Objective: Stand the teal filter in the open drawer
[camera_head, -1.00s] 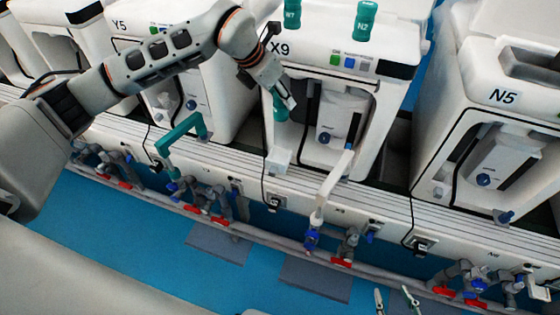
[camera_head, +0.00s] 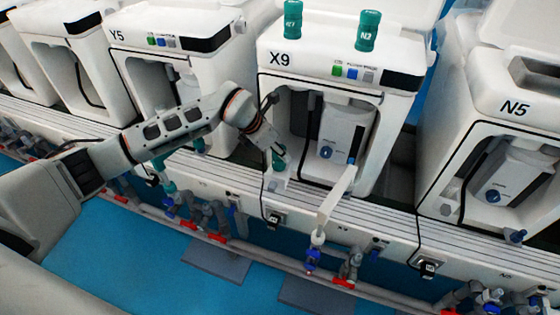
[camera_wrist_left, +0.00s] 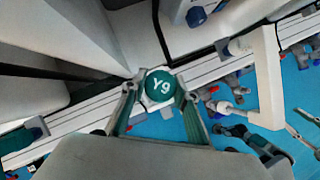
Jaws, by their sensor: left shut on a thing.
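The teal filter (camera_head: 278,157) is in my left gripper (camera_head: 273,154), in front of the X9 machine's left side. Its round cap, marked Y9, faces the camera between the two fingers in the left wrist view (camera_wrist_left: 159,86). The filter looks roughly upright. A small white open drawer (camera_head: 273,184) juts from the front of X9, just below the filter. I cannot tell whether the filter's bottom is inside it. My right gripper's fingertips (camera_wrist_left: 305,127) show apart at that view's right edge.
Two other teal filters stand on X9, one at the left (camera_head: 293,20) and one marked N2 (camera_head: 367,30). A white spout (camera_head: 334,203) juts forward to the drawer's right. Machines Y5 (camera_head: 165,25) and N5 (camera_head: 510,105) flank X9. Pipes with red valves run below.

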